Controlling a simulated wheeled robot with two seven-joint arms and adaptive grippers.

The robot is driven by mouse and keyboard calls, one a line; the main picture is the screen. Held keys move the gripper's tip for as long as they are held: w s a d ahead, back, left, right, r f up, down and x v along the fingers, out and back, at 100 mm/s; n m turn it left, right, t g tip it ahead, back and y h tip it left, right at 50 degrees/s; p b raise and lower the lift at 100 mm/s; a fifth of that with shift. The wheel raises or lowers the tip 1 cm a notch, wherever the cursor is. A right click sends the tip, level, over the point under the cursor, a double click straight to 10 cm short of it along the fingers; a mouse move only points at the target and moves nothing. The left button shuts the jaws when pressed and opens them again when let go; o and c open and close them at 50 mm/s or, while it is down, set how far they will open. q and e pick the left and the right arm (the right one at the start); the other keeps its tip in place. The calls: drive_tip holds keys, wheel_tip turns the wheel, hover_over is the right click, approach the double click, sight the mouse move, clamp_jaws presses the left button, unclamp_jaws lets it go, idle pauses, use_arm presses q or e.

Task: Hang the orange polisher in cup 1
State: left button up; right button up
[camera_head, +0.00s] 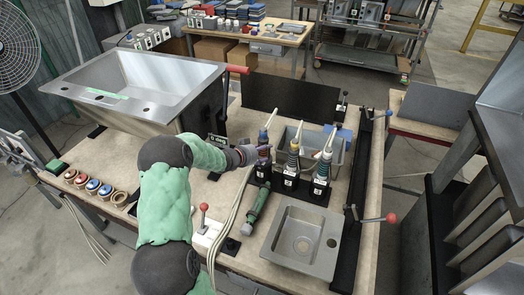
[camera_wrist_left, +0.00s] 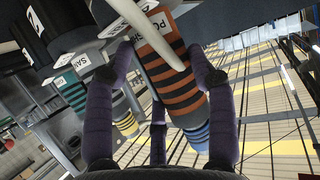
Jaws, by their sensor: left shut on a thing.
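The orange polisher (camera_wrist_left: 176,78) has black stripes and a white label and lies between the purple fingers of my left gripper (camera_wrist_left: 160,53). In the head view my left gripper (camera_head: 250,155) is at the leftmost station of a row of black cups, shut on the polisher, which stands about upright there. The black cup (camera_head: 263,172) at that left end is partly hidden. I cannot tell whether the polisher is seated in it or just above it. My right gripper is not in view.
Two corded tools stand upright to the right, a middle one (camera_head: 292,162) and a right one (camera_head: 322,170). A green tool (camera_head: 256,211) lies in front. A small sink (camera_head: 300,240) is at front right, a large basin (camera_head: 140,85) at back left. Pale cables hang beside my arm.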

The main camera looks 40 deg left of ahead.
use_arm(q)
drive_tip(key=shift+r+p, duration=0.15)
drive_tip(key=shift+p, duration=0.4)
idle(1.2)
drive_tip(key=shift+f, duration=0.2)
idle(0.5)
drive_tip(key=shift+f+b, duration=0.3)
drive_tip(key=shift+f, duration=0.2)
drive_tip(key=o, duration=1.6)
